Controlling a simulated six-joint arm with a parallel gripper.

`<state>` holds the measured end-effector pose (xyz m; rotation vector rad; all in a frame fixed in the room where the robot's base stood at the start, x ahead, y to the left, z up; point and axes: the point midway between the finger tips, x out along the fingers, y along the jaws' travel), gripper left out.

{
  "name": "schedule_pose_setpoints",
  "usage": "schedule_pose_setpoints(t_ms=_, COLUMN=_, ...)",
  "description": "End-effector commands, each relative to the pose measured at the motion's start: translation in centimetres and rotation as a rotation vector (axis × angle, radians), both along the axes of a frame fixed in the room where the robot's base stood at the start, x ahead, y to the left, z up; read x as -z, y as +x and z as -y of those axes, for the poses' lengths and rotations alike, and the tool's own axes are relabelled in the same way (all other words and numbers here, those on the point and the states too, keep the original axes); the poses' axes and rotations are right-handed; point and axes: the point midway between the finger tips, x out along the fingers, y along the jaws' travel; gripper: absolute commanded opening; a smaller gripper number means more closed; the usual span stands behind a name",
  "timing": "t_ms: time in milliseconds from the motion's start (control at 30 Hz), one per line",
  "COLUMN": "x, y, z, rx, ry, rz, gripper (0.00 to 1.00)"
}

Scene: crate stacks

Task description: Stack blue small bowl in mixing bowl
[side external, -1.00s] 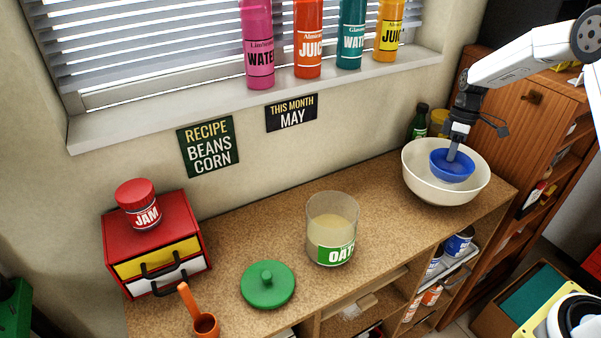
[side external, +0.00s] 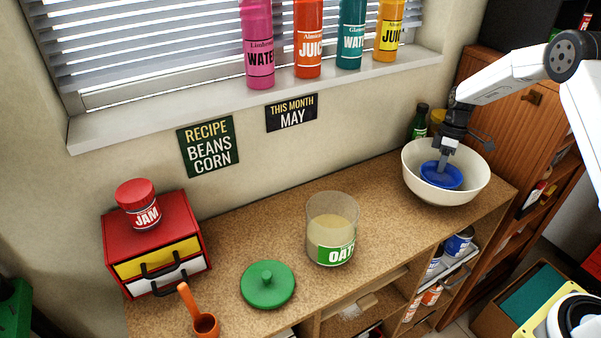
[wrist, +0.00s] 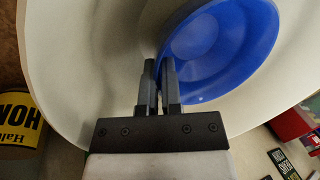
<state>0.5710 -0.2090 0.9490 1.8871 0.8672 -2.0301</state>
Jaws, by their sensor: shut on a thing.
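The cream mixing bowl (side external: 473,188) stands upright at the right end of the wooden counter. The small blue bowl (side external: 452,179) is inside it, low down; whether it touches the bottom cannot be told. My gripper (side external: 443,168) reaches down into the mixing bowl from above. In the wrist view my gripper (wrist: 160,70) is shut on the left part of the rim of the blue bowl (wrist: 245,50), with the pale wall of the mixing bowl (wrist: 95,60) around it.
A green bottle (side external: 418,122) and a yellow container (side external: 437,119) stand behind the mixing bowl. A glass oats jar (side external: 331,222), a green lid (side external: 268,284) and a red drawer box (side external: 178,222) are further left. The counter between the jar and the mixing bowl is clear.

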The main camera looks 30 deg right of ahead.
Motion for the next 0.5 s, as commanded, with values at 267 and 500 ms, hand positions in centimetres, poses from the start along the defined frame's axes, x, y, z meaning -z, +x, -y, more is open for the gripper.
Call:
schedule_pose_setpoints(t_ms=267, x=0.07, y=0.03, z=0.02, rx=0.000, ry=0.000, rz=0.001, gripper=0.00)
schedule_pose_setpoints(t_ms=500, x=0.58, y=0.02, z=0.02, rx=0.000, ry=0.000, rz=0.001, gripper=0.00)
